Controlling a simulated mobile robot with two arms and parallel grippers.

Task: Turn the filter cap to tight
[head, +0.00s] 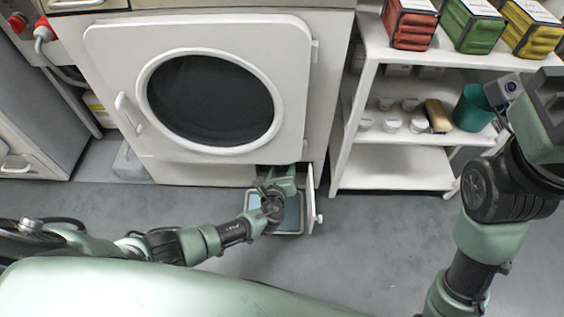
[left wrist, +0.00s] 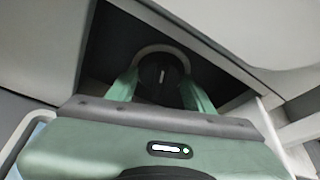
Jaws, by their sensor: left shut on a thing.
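The filter cap (left wrist: 160,76) is a dark round knob with a short white mark, set in a dark opening behind a pale ring. In the left wrist view the mark stands close to upright. My left gripper (left wrist: 160,88) has its two green fingers on either side of the cap and is shut on it. In the head view my left gripper (head: 283,180) reaches into the low opening under the washing machine's round door (head: 207,100), and the cap is hidden there. My right arm stands at the right edge; its fingers are not visible.
A small white hatch door (head: 312,200) stands open right of the opening. A shallow tray (head: 299,215) lies on the floor below my left gripper. A white shelf (head: 395,166) with cups, a teal bin (head: 473,108) and colored packs stands right. The floor between is clear.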

